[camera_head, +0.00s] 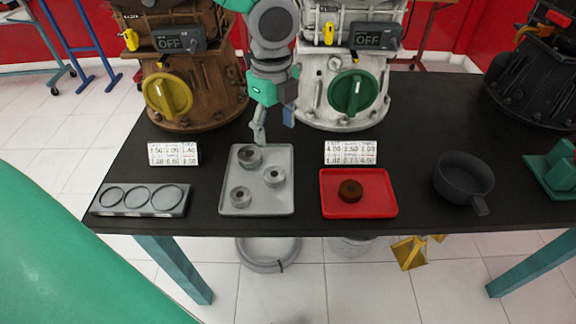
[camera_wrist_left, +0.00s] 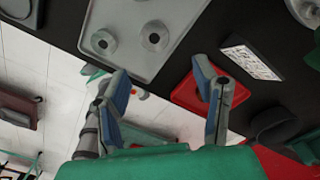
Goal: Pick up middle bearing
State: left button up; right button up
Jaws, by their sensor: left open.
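Several round grey bearings stand on a light grey tray (camera_head: 284,206) in the head view: one at the back (camera_head: 250,156), one at the right (camera_head: 274,177) and one at the front left (camera_head: 240,198). I cannot tell for sure which is the middle one. My left gripper (camera_head: 273,122) is open and empty, just behind and above the tray's back edge, fingers pointing down. In the left wrist view, the open fingers (camera_wrist_left: 160,72) frame empty space, with two bearings (camera_wrist_left: 103,42) (camera_wrist_left: 154,38) beyond them on the tray. My right gripper is not in view.
A red tray (camera_head: 384,208) with a dark brown ring (camera_head: 350,190) lies right of the grey tray. A plate with round recesses (camera_head: 140,208) lies left, a dark pan (camera_head: 463,178) right. Brown (camera_head: 195,90) and white (camera_head: 325,80) engine housings stand behind.

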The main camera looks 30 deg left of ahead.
pick_arm(q)
jog(key=b, duration=0.2)
send_over(273, 175)
jog(key=w+a, duration=0.1)
jog(key=a, duration=0.1)
jog(key=f, duration=0.8)
jog(key=shift+d, duration=0.25)
jog(key=shift+d+f, duration=0.35)
jog(key=shift+d, duration=0.2)
jog(key=f, duration=0.1)
jog(key=f+b, duration=0.1)
jog(key=f, duration=0.2)
jog(key=shift+s+d+f, duration=0.2)
jog(key=shift+s+d, duration=0.05)
jog(key=shift+d, duration=0.15)
jog(key=shift+s+a+f, duration=0.15)
jog(key=shift+a+f, duration=0.05)
jog(key=shift+a, duration=0.15)
jog(key=c, duration=0.9)
jog(key=shift+o, duration=0.2)
jog(key=shift+d, duration=0.15)
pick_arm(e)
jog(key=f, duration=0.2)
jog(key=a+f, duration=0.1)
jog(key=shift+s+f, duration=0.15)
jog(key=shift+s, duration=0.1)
